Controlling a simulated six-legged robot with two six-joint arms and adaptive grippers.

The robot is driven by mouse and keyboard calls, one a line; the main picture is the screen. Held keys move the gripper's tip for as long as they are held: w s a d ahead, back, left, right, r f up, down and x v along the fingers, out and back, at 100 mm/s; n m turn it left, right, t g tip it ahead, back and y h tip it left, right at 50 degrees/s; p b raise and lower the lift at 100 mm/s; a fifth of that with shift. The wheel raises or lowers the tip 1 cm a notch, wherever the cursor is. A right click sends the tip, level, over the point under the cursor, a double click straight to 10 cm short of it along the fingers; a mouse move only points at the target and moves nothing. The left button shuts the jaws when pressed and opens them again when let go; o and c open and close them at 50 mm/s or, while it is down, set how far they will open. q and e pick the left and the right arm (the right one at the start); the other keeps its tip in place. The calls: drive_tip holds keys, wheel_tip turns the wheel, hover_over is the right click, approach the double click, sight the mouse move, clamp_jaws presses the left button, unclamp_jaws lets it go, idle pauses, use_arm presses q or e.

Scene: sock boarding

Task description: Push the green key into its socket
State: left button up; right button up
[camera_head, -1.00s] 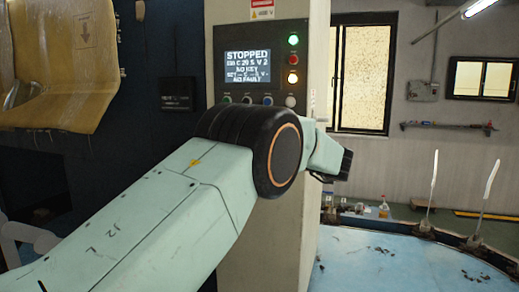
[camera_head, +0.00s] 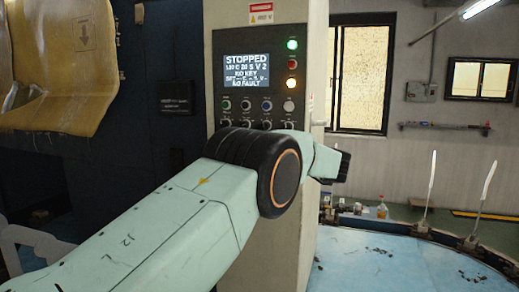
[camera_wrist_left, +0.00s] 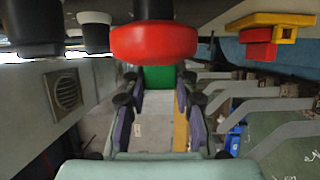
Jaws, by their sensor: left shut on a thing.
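In the left wrist view my left gripper (camera_wrist_left: 158,92) has its two fingers closed on a small green block-like thing, taken to be the green key (camera_wrist_left: 158,78). A red mushroom button (camera_wrist_left: 153,42) hangs close in front and hides part of the view above the key. In the head view my left arm crosses in front of the control cabinet (camera_head: 262,220); its gripper is not visible there. The cabinet's screen (camera_head: 254,71) reads STOPPED and NO KEY. I cannot make out which fitting is the key's socket. My right gripper is in neither view.
Several knobs and lamps sit below the screen, with a lit green lamp (camera_head: 292,44) beside it. In the wrist view a yellow and red switch (camera_wrist_left: 262,30) and dark round knobs (camera_wrist_left: 94,32) stand close by. A pale blue round table (camera_head: 400,258) lies right of the cabinet.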

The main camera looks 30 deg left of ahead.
use_arm(q)
drive_tip(key=shift+w+f, duration=0.1)
drive_tip(key=shift+w, duration=0.25)
drive_tip(key=shift+w+p, duration=0.1)
drive_tip(key=shift+p, duration=0.25)
drive_tip(key=shift+a, duration=0.1)
drive_tip(key=shift+w+a+p, duration=0.1)
drive_tip(key=shift+w+p, duration=0.2)
drive_tip(key=o, duration=0.9)
drive_tip(key=s+d, duration=0.2)
drive_tip(key=d, duration=0.9)
drive_tip(key=shift+d, duration=0.4)
drive_tip(key=shift+d, duration=0.1)
